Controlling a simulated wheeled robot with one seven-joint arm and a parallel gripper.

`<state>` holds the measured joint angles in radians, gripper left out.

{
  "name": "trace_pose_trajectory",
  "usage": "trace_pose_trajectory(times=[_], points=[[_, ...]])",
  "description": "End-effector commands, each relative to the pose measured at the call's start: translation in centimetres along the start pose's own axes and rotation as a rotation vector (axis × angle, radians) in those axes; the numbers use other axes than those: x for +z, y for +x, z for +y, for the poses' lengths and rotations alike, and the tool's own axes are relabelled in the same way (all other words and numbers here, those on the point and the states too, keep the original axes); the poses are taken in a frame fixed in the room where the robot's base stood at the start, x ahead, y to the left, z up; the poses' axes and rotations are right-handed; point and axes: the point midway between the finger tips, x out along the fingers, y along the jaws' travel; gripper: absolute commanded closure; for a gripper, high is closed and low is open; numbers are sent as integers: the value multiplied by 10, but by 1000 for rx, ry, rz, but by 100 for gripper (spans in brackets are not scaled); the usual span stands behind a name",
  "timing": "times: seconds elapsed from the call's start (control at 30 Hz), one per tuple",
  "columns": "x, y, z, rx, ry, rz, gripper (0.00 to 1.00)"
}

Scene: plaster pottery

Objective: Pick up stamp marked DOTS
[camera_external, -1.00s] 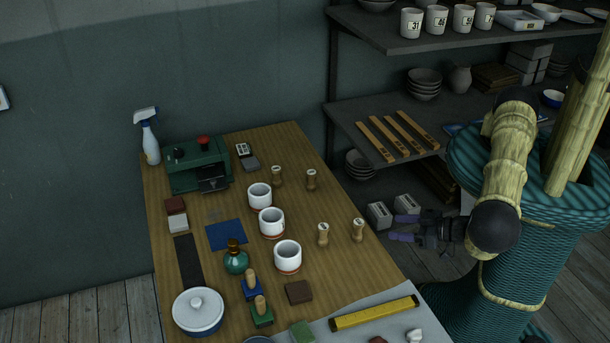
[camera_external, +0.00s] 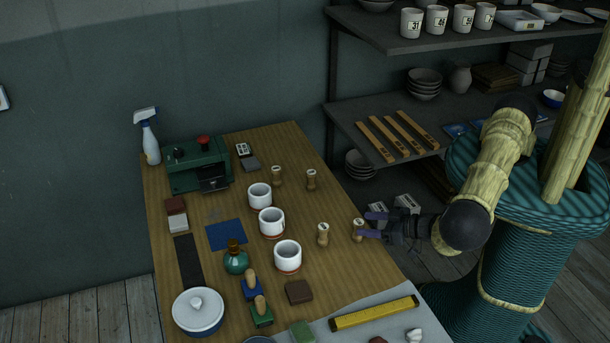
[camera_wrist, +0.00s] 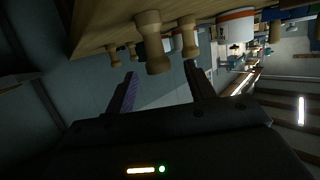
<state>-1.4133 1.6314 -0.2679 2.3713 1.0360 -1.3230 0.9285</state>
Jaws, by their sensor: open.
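Four small tan wooden stamps stand upright on the table's right side. They are the back-left stamp (camera_external: 277,177), the back-right stamp (camera_external: 311,180), the front-left stamp (camera_external: 323,235) and the front-right stamp (camera_external: 358,229). Their marks are too small to read, so I cannot tell which is DOTS. My gripper (camera_external: 371,225) is open and empty at the table's right edge, its purple fingers beside the front-right stamp. In the wrist view that nearest stamp (camera_wrist: 152,45) appears just beyond and between the open fingers (camera_wrist: 160,80).
Three white cups (camera_external: 271,223) stand left of the stamps. A green bottle (camera_external: 236,259), a brown block (camera_external: 298,291) and a yellow level (camera_external: 374,313) are also on the table (camera_external: 345,275). Shelves (camera_external: 440,105) with pottery stand behind and to the right.

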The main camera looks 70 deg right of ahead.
Motion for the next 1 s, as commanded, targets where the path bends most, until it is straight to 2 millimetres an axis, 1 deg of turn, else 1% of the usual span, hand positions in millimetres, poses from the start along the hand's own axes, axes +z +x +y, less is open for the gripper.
trace_pose_trajectory(times=[0.03, 0.1, 0.2, 0.27, 0.8, 0.87, 1.0], points=[[0, 9, 1, 2, 1, 3, 46], [-2, 20, 2, 1, 1, 3, 46], [-1, 32, 2, 2, 2, 1, 46], [-2, 36, 2, 1, 2, 1, 46], [-2, 37, 2, 0, 1, 0, 46], [-2, 37, 2, 0, 1, 0, 56], [-2, 37, 2, 0, 1, 0, 83]])
